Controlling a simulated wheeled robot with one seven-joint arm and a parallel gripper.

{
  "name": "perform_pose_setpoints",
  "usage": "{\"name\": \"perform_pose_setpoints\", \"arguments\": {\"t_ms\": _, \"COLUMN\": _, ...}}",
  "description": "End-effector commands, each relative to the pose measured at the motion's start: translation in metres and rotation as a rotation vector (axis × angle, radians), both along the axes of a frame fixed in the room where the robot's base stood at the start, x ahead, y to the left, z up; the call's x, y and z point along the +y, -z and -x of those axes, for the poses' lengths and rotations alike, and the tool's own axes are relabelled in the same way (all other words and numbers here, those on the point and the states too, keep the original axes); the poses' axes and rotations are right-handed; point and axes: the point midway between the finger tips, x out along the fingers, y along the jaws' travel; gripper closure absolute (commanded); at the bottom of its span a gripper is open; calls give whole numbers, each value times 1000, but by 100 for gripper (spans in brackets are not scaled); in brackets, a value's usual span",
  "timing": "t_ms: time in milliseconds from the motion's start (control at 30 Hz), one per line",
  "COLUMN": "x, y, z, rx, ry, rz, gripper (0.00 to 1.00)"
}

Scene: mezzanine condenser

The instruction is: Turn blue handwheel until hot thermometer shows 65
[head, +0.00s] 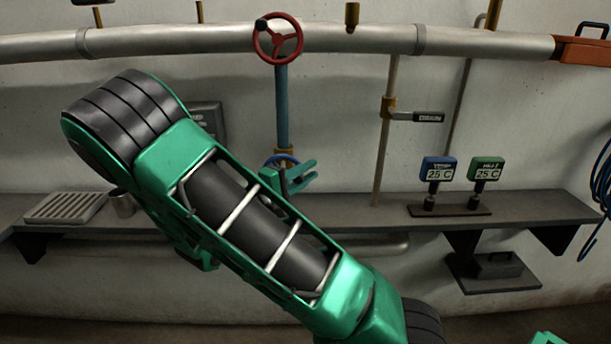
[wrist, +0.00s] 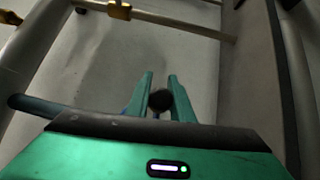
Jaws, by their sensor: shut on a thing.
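The blue handwheel (head: 274,159) sits low on a blue vertical pipe above the shelf, partly hidden by my gripper and arm. My gripper (head: 296,175) is at the wheel. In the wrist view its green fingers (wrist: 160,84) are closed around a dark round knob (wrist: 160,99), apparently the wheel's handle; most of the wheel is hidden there. Two thermometers stand on the shelf at right: a blue one (head: 438,168) and a green one (head: 487,169). Both displays read 25 C. Their small labels are not clearly legible.
A red handwheel (head: 278,39) is on the large horizontal pipe (head: 160,42) above. A black lever (head: 428,116), seemingly marked DRAIN, juts from a thin pipe. A grate (head: 65,207) and a metal cup (head: 122,203) are on the shelf (head: 345,212) at left.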

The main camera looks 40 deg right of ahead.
Motion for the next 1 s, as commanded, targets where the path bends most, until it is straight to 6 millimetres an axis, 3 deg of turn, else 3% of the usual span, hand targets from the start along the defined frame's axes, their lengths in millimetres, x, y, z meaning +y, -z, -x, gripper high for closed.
{"name": "perform_pose_setpoints", "arguments": {"t_ms": 100, "x": 2, "y": 1, "z": -2, "rx": -1, "ry": -8, "rz": -4, "gripper": 100}}
{"name": "perform_pose_setpoints", "arguments": {"t_ms": 133, "x": 2, "y": 1, "z": -2, "rx": -1, "ry": -8, "rz": -4, "gripper": 77}}
{"name": "perform_pose_setpoints", "arguments": {"t_ms": 200, "x": 2, "y": 1, "z": -2, "rx": -1, "ry": -8, "rz": -4, "gripper": 61}}
{"name": "perform_pose_setpoints", "arguments": {"t_ms": 633, "x": 10, "y": 1, "z": 0, "rx": -1, "ry": -5, "rz": -4, "gripper": 61}}
{"name": "perform_pose_setpoints", "arguments": {"t_ms": 1000, "x": 74, "y": 7, "z": 9, "rx": 0, "ry": -9, "rz": -4, "gripper": 61}}
